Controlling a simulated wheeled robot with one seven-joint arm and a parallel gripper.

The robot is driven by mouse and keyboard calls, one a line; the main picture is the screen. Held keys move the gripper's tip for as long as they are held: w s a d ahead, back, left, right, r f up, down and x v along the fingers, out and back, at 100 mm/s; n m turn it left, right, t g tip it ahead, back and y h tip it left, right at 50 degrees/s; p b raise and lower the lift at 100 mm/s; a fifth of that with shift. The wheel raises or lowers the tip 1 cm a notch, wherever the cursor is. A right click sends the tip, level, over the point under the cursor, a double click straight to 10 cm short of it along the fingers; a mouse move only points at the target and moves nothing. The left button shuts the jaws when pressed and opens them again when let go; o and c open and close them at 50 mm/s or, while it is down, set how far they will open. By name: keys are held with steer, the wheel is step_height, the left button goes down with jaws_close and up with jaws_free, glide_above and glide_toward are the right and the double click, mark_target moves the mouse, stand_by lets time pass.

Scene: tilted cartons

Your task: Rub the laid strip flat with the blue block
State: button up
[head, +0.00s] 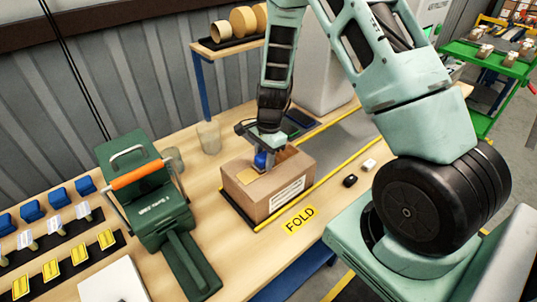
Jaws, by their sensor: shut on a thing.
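The carton (250,193) is a brown cardboard box with a white label on its front side. It sits on the wooden bench beside a yellow line and looks slightly tilted on a dark base. My gripper (262,150) points down over the carton's top and is shut on the blue block (260,160). The block is at or just above the carton's top face; I cannot tell if it touches. The laid strip is not clear to see, as the gripper and block cover part of the top.
A green dispenser (145,190) with an orange handle stands left of the carton. A clear cup (209,136) stands behind it. Blue, white and yellow pieces lie in rows at far left. Free bench lies in front.

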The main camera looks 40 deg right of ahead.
mark_target(245, 178)
steer(key=shift+s+a+p, duration=0.15)
steer(key=shift+a+p, duration=0.4)
steer(key=shift+a, duration=2.9)
step_height(245, 178, up, 7)
steer(key=p, duration=0.6)
